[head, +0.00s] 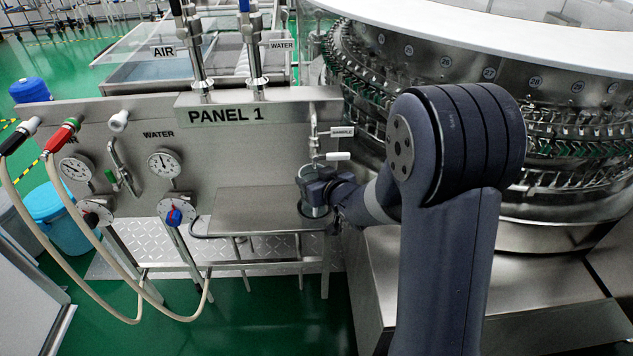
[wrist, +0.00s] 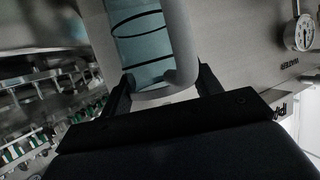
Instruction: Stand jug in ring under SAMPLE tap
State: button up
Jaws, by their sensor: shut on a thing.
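The jug (wrist: 150,45) fills the upper middle of the wrist view. It has a pale grey outer edge and a teal-tinted part crossed by dark lines. My gripper (wrist: 163,82) is shut on it, with one dark finger at each side. In the head view my gripper (head: 325,187) is at the right end of the small metal shelf, below the SAMPLE tap (head: 314,140). A little of the jug (head: 316,211) shows under the gripper. The ring is mostly hidden there; I cannot tell whether the jug rests in it or hangs above.
The metal shelf (head: 245,208) left of the gripper is bare. Panel 1 (head: 265,140) stands behind it, with gauges, valves and hoses (head: 95,245) on the left. The large rotary washer (head: 480,130) is close on the right. My arm hides part of the washer.

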jog(key=shift+s+d+f, duration=0.1)
jog(key=shift+s+f, duration=0.05)
jog(key=shift+f, duration=0.55)
jog(key=shift+f, duration=0.1)
jog(key=o, duration=1)
jog(key=shift+s+d+r, duration=0.1)
jog(key=shift+s+r, duration=0.15)
jog(key=p+v, duration=0.1)
jog(key=v, duration=1)
jog(key=shift+s+r, duration=0.2)
